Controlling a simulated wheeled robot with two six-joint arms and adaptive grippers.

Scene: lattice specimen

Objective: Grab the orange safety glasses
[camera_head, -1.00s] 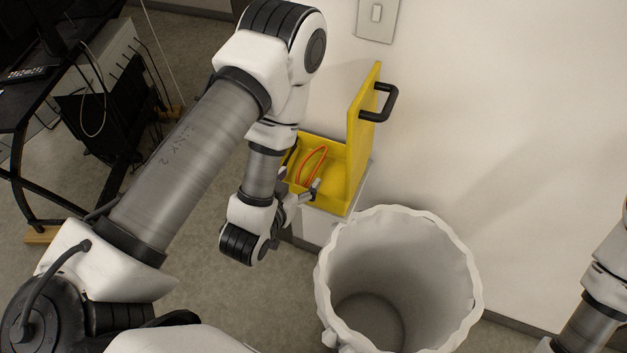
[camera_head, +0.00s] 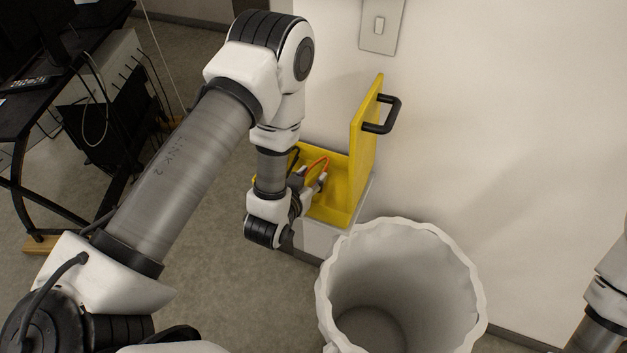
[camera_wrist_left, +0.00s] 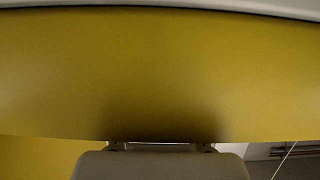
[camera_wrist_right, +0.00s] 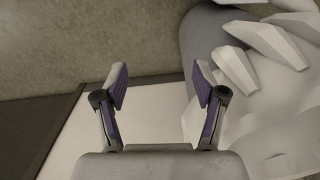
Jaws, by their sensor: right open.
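The orange safety glasses (camera_head: 319,163) are inside the open yellow box (camera_head: 340,213) in the head view, and only an orange curved part shows. My left gripper (camera_head: 318,185) is at the box's inside, right by the glasses, and partly covers them. Its fingers are small and partly hidden, so I cannot tell whether it is open or shut or touches the glasses. The left wrist view is filled by a yellow wall of the box (camera_wrist_left: 160,70), with no fingertips or glasses visible. My right gripper (camera_wrist_right: 160,88) is open and empty in the right wrist view.
The box's raised yellow lid (camera_head: 365,140) with a black handle (camera_head: 384,115) stands at its right, near the wall. A large white bin (camera_head: 325,290) stands in front. A dark desk frame (camera_head: 20,150) is at the left. Floor between is clear.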

